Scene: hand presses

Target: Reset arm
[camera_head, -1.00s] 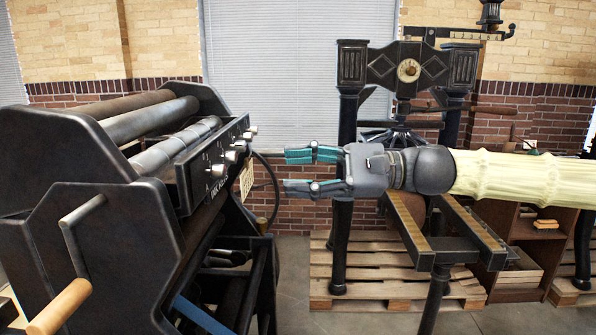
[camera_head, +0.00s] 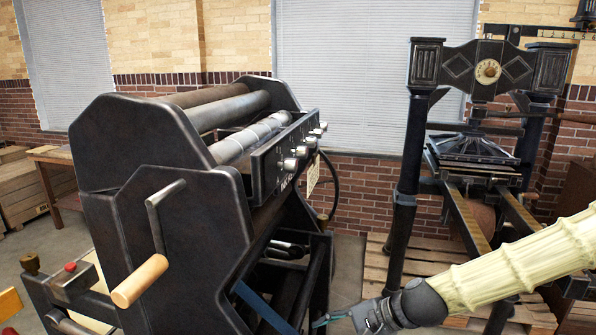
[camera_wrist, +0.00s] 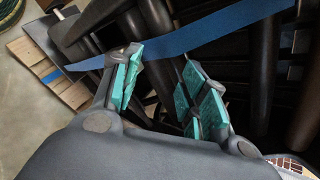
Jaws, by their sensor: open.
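My gripper (camera_head: 322,321) is low at the bottom edge of the head view, right of the roller press (camera_head: 190,200), with part of it cut off by the frame. In the wrist view my gripper (camera_wrist: 160,92) shows its two teal-padded fingers spread apart with nothing held between them. A blue strap or bar (camera_wrist: 180,40) and dark frame parts of the press lie beyond the fingertips. My pale ribbed arm comes in from the right side of the head view.
A hand press (camera_head: 487,70) on a wooden pallet (camera_head: 380,262) stands at right, behind my arm. The roller press has a wooden-handled crank (camera_head: 140,280) and a knob panel (camera_head: 290,150). Wooden crates (camera_head: 30,190) stand at the far left. Bare floor (camera_head: 348,265) shows between the presses.

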